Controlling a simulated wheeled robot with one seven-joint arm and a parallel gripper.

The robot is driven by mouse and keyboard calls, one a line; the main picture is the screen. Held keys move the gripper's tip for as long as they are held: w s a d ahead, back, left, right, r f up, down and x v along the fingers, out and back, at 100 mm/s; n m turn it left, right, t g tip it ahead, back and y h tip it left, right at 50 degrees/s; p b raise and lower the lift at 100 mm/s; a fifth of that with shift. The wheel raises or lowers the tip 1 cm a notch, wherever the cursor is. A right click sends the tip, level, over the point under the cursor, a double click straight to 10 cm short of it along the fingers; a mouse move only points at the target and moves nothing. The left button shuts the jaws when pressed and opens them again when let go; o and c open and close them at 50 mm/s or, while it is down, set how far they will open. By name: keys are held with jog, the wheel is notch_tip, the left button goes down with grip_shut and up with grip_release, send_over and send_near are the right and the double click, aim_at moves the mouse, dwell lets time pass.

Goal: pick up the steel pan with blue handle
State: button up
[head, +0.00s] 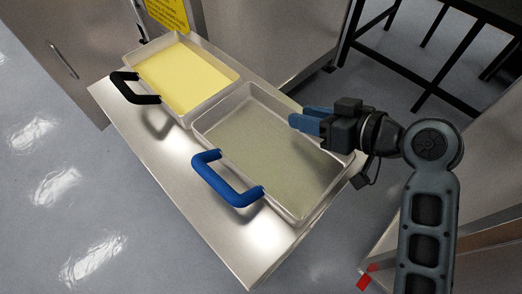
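The steel pan with the blue handle (300,213) sits on a steel shelf, and no contents can be made out in it. Its blue handle (226,181) sticks out from the pan's near left side. My gripper (299,118) is above the pan's far right part, pointing left, apart from the handle. Its two blue fingers appear slightly separated with nothing between them.
A second steel pan (216,110) with a black handle (135,89) and yellow contents stands behind, to the left. Both rest on a steel shelf (170,160). A black metal frame (400,68) stands at the back right. Grey floor lies open at left.

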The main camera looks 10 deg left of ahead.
grip_shut()
dwell(1.2)
